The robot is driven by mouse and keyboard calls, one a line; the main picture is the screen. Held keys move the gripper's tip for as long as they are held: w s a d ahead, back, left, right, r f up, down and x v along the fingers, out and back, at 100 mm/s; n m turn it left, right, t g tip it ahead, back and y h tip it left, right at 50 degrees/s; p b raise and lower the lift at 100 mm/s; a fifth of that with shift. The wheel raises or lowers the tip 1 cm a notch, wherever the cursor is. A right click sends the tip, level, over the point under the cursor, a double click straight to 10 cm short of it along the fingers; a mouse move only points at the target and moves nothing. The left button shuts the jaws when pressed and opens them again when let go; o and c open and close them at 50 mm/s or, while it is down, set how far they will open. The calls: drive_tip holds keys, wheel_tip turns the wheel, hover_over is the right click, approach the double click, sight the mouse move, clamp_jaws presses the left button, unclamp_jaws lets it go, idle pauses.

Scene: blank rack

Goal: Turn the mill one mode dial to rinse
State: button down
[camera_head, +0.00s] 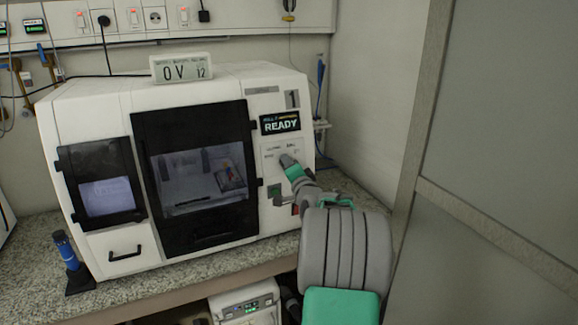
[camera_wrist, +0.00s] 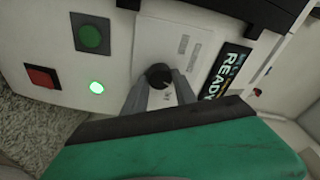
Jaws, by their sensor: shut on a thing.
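The mill (camera_head: 90,115) is a white machine marked 1 on the granite counter, with dark windows and a READY display (camera_head: 281,122). Its mode dial (camera_wrist: 158,75) is a small black knob on a pale panel in the wrist view. My gripper (camera_wrist: 160,88) is shut on the dial, with one grey finger on each side of it. In the head view my gripper (camera_head: 287,162) reaches the panel below the display and hides the dial. The labels around the dial are too blurred to read, so I cannot tell which mode it points to.
A small display box (camera_head: 181,68) stands on the mill. A blue tool (camera_head: 67,252) stands at the counter's left. A grey partition (camera_head: 480,160) bounds the right.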

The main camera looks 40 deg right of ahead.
drive_tip(key=c, duration=1)
unclamp_jaws()
drive_tip(key=shift+s, duration=0.1)
drive_tip(key=b+v, duration=0.1)
drive_tip(key=v, duration=0.6)
drive_tip(key=shift+s+b, duration=0.25)
drive_tip(key=shift+b, duration=0.05)
drive_tip(key=shift+a, duration=0.1)
